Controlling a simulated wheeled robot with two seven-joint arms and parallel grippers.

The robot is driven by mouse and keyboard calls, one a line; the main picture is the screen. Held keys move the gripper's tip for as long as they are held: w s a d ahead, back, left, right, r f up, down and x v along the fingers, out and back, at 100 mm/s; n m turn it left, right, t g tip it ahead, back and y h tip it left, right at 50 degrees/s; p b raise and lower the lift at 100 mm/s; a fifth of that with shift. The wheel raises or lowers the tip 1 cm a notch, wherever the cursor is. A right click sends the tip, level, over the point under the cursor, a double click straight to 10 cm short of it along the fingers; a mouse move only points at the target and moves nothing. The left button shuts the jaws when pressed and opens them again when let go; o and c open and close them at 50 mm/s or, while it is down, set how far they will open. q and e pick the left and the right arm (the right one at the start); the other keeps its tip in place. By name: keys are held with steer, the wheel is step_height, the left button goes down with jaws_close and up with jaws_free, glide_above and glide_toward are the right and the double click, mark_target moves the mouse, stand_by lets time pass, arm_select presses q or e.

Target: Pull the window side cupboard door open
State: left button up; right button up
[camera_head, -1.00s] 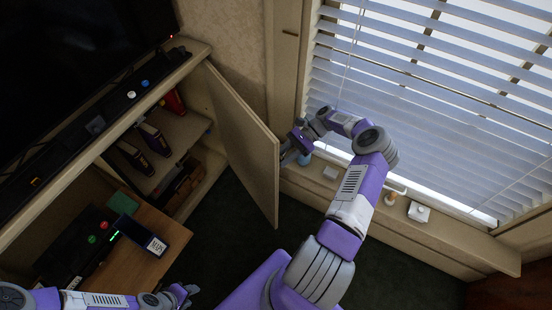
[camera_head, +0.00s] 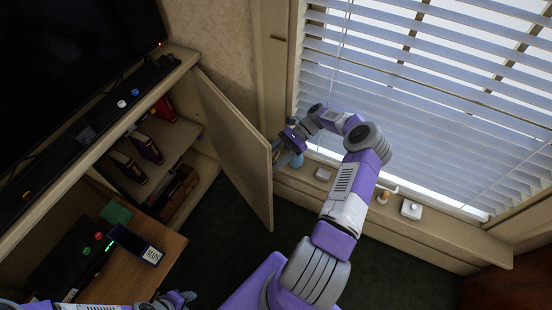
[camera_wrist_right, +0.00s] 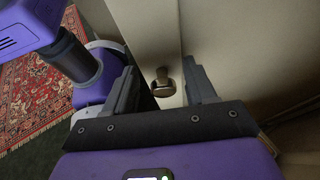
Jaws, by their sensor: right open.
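The window side cupboard door (camera_head: 235,140) is beige and stands swung well out from the cabinet, so the shelves behind it show. My right gripper (camera_head: 281,155) is at the window-facing side of the door, near its free edge. In the right wrist view, the door's small rounded knob (camera_wrist_right: 163,84) lies between the two spread fingers (camera_wrist_right: 160,70), with gaps visible on both sides. The knob is hidden in the head view. My left gripper (camera_head: 178,299) is low at the bottom left, away from the door; its jaws are unclear.
A wooden surface (camera_head: 150,270) with a dark labelled box (camera_head: 135,243) is at lower left. The window sill (camera_head: 440,232) holds a blue item (camera_head: 297,160) and a white box (camera_head: 411,209). Dark green floor is clear beneath the door.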

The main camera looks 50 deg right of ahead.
step_height(320, 180, up, 8)
steer(key=p, duration=0.2)
steer(key=shift+f, duration=0.15)
stand_by(0.4)
